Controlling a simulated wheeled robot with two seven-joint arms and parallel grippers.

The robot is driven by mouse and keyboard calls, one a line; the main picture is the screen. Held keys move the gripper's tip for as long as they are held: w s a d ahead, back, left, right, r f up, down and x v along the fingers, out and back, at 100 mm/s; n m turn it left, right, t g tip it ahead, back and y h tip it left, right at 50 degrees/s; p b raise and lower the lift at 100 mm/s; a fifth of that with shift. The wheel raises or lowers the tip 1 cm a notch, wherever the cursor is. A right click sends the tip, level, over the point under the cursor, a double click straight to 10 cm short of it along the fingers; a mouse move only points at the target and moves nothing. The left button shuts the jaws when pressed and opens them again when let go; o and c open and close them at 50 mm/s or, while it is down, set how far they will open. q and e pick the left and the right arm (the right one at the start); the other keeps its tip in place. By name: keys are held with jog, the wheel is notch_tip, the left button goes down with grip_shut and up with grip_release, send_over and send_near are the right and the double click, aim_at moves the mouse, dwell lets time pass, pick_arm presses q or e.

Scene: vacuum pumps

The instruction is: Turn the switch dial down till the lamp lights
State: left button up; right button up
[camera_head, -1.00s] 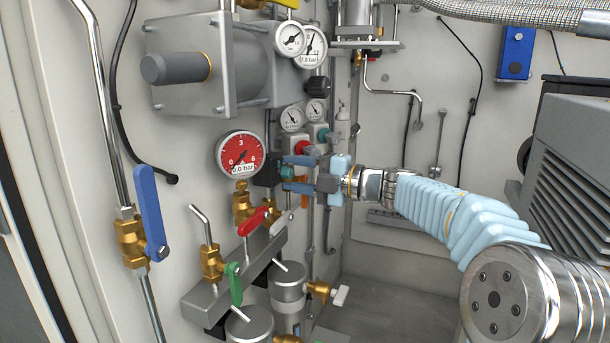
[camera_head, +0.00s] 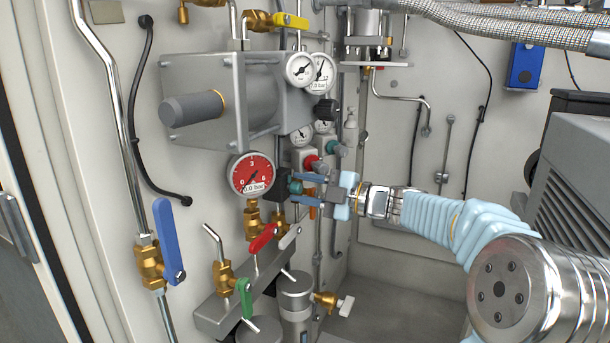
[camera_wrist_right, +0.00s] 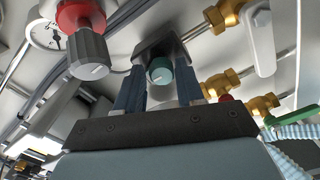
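The switch dial is a small teal knob (camera_head: 295,187) on a black box (camera_head: 281,185), right of the red-faced gauge. My right gripper (camera_head: 312,186) reaches it from the right, with one blue finger above the dial and one below. A pale mark shows on the dial's face. I cannot make out a lit lamp. My left gripper is not in view.
A red gauge (camera_head: 251,174) stands just left of the dial. A red-collared grey knob (camera_wrist_right: 87,45) is close by in the wrist view. Valves with red (camera_head: 263,238), green (camera_head: 245,297) and blue (camera_head: 167,240) handles are below and left. Open floor lies at lower right.

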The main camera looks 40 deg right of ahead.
jog(key=shift+o, duration=1.3)
jog(key=shift+f, duration=0.2)
jog(key=shift+s+d, duration=0.1)
jog(key=shift+s, duration=0.05)
jog(key=shift+v, duration=0.8)
jog(key=shift+v, duration=3)
